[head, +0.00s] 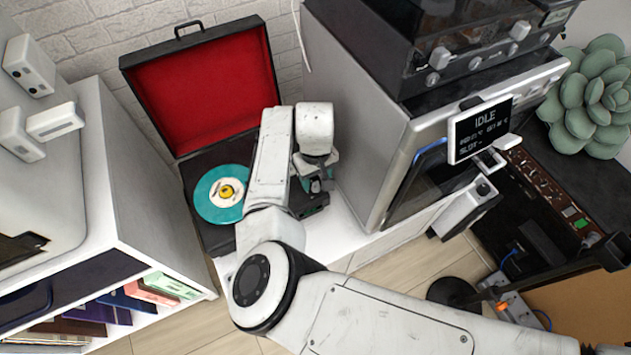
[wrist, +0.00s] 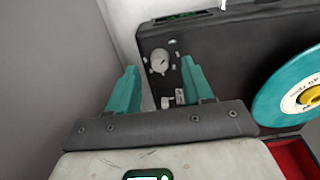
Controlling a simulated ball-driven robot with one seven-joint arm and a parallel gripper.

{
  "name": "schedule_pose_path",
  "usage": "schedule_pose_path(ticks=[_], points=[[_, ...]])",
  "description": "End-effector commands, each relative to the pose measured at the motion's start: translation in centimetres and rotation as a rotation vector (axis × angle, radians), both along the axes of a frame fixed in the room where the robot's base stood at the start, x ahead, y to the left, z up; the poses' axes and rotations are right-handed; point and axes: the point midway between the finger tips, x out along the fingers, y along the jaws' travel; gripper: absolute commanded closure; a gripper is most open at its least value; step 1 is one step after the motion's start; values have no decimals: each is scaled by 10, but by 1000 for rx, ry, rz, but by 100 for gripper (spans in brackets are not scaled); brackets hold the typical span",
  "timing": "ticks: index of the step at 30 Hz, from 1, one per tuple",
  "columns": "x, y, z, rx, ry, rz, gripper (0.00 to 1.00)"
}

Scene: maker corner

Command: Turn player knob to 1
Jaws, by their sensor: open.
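The record player (head: 198,225) is a black case with a red-lined lid standing open. A teal record (head: 218,200) with a yellow centre lies on its left part; the record (wrist: 284,100) is at the right edge of the wrist view. A round pale knob (wrist: 160,60) sits on the dark deck in the wrist view; it is hidden behind my arm and gripper in the head view. My gripper (head: 316,186) is over the deck's right side. In the wrist view its teal fingers (wrist: 158,68) are apart, with the knob showing between the tips. I cannot tell any contact.
A white machine (head: 350,110) with a dark unit on top stands close at the right of the player. A white shelf (head: 150,190) is at the left. A screen (head: 482,130) reads IDLE. The white surface in front of the player (head: 345,235) looks clear.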

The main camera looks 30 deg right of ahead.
Motion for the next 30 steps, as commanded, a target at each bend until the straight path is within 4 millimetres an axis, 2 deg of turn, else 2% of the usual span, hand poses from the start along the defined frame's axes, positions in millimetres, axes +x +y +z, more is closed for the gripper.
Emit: schedule_pose_path(ticks=[1, 6, 16, 30], points=[[0, 0, -8, 0, 1, 0, 49], [0, 0, -20, 0, 0, -1, 49], [0, 0, -22, 0, -1, -1, 49], [0, 0, -22, -1, -1, -1, 94]])
